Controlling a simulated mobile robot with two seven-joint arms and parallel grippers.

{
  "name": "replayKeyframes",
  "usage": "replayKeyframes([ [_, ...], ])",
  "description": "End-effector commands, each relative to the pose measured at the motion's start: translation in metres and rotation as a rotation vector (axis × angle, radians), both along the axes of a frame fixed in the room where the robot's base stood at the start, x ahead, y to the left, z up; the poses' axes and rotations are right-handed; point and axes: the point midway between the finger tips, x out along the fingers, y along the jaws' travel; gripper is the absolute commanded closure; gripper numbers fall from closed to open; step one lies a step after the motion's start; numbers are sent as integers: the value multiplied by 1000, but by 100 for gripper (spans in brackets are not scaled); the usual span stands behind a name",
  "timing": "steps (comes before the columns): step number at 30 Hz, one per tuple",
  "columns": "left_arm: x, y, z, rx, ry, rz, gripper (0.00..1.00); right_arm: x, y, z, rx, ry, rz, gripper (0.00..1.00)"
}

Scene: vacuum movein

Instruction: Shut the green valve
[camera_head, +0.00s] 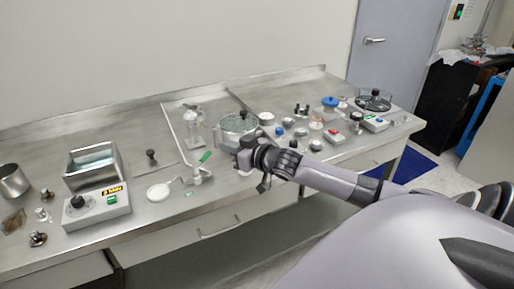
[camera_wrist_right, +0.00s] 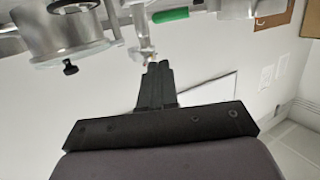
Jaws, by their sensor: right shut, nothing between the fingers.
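The green valve (camera_head: 205,157) is a small metal fitting with a green lever handle, on the steel bench left of the middle in the head view. The lever slants up to the right. In the right wrist view a green handle (camera_wrist_right: 170,15) lies across the top, beyond the fingertips. My right gripper (camera_head: 238,150) is shut and empty, to the right of the valve and apart from it. Its closed fingers (camera_wrist_right: 157,72) show in the wrist view. Part of the glass pot (camera_head: 236,126) behind it is hidden by the gripper. My left gripper is not in view.
A white dish (camera_head: 158,192) and a water bath with a control box (camera_head: 95,205) stand left of the valve. A glass flask (camera_head: 193,120) on a stand is behind it. Several small knobs and boxes crowd the bench to the right. The front bench strip is mostly clear.

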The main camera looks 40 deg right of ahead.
Motion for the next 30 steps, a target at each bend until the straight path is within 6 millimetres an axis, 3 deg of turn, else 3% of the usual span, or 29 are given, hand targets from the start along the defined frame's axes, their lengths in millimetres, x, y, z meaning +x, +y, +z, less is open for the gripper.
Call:
replayKeyframes([
  [15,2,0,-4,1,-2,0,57,-54,-23,11,0,0,1,100],
  [30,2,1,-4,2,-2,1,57,-69,-29,15,0,-2,1,100],
])
